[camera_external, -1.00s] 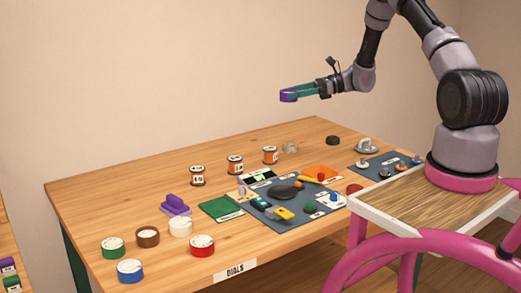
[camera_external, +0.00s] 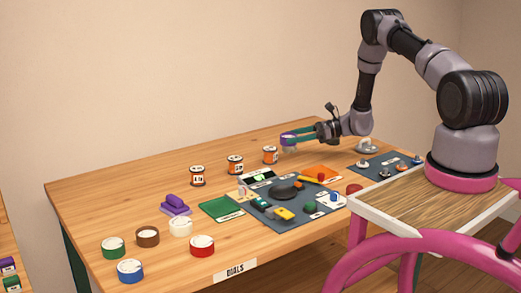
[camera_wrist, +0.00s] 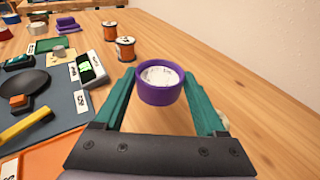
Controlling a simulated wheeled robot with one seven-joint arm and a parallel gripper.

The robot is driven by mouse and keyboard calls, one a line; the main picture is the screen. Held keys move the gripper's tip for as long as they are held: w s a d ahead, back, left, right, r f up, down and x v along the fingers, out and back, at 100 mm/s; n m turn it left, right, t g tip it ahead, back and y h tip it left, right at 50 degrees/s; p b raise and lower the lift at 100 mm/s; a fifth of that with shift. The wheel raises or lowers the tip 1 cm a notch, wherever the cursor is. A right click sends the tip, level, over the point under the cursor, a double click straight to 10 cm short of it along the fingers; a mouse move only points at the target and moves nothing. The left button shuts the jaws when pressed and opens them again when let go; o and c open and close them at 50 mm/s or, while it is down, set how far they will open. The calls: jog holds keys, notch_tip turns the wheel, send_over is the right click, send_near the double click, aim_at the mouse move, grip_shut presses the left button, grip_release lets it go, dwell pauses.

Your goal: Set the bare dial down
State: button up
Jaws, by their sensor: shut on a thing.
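My gripper (camera_external: 290,139) is low over the back of the table (camera_external: 120,205), with its green fingers shut on a purple dial (camera_wrist: 160,92). The purple dial also shows in the external view (camera_external: 287,138). In the wrist view the dial sits upright between the fingertips, its whitish marked face up. It is at or just above the wood; I cannot tell whether it touches.
Orange spools (camera_external: 270,155) stand left of my gripper. A blue-grey mat (camera_external: 270,217) with small parts and a dark disc lies in front. Several coloured dials, including a red one (camera_external: 202,245), stand at the front left. Bare wood (camera_wrist: 240,110) lies right of the dial.

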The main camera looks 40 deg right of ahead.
aim_at(294, 161)
jog(key=shift+f, duration=3.1)
